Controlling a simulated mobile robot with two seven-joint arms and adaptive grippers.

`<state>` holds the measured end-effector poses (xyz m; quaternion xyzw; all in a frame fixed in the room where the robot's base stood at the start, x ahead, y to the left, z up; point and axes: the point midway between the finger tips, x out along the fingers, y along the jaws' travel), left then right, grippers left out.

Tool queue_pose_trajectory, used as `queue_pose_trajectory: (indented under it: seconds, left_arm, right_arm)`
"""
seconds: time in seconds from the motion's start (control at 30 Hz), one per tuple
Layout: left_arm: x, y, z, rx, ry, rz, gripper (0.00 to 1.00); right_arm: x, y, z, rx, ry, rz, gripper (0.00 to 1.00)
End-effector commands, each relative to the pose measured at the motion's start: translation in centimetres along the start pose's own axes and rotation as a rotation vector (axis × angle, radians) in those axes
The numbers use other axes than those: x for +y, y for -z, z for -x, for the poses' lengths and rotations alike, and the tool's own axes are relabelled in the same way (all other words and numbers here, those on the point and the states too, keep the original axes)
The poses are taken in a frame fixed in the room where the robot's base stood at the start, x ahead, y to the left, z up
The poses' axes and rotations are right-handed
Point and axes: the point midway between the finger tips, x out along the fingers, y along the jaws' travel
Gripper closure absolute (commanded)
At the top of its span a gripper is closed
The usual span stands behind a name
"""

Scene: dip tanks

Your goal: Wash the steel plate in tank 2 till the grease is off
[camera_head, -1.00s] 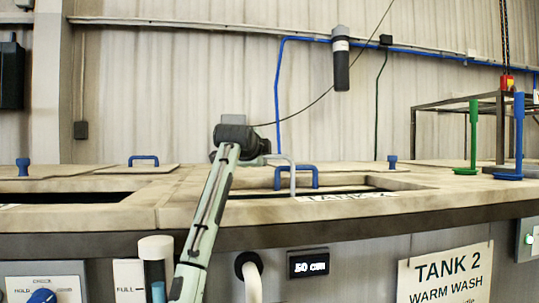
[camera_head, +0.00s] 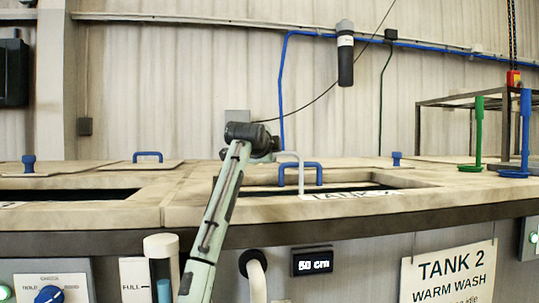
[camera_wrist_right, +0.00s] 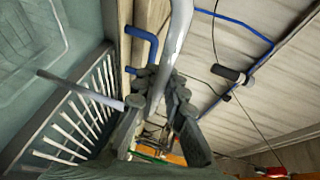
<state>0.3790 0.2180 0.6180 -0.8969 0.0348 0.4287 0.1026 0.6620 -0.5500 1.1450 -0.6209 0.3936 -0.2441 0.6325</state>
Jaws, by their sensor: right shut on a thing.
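The one arm in the head view, my right, reaches up over the front edge of tank 2 (camera_head: 385,205). My right gripper (camera_head: 272,153) is above the left part of the tank opening. It is shut on a pale grey bent rod (camera_head: 301,175), which curves down towards the opening. In the right wrist view the gripper's fingers (camera_wrist_right: 157,98) close around this rod (camera_wrist_right: 177,45). The steel plate cannot be made out, and whether grease is on it cannot be told. My left gripper is not in view.
A slatted rack (camera_wrist_right: 80,125) shows beside the gripper in the wrist view. A blue handle (camera_head: 300,167) stands behind the rod. A sign (camera_head: 447,275) reads "TANK 2 WARM WASH". A small display (camera_head: 312,262) shows a centimetre reading.

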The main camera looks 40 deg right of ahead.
Motion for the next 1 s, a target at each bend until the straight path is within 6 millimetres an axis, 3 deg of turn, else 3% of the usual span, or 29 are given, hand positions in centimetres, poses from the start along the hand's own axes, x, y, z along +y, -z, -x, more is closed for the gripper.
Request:
queue_pose_trajectory:
  seconds: [0.03,0.1,0.37,1.0]
  left_arm:
    - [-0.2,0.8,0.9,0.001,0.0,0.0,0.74]
    - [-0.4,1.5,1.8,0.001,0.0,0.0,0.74]
    - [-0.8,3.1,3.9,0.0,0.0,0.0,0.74]
    - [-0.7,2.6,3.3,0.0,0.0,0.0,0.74]
  right_arm:
    - [-1.6,0.2,0.4,0.0,0.008,-0.003,1.0]
    - [-2.8,0.3,0.6,0.0,0.008,-0.003,1.0]
    - [-6.3,0.6,1.3,0.0,0.007,-0.003,1.0]
    - [-15.1,1.3,3.1,0.0,0.008,-0.004,1.0]
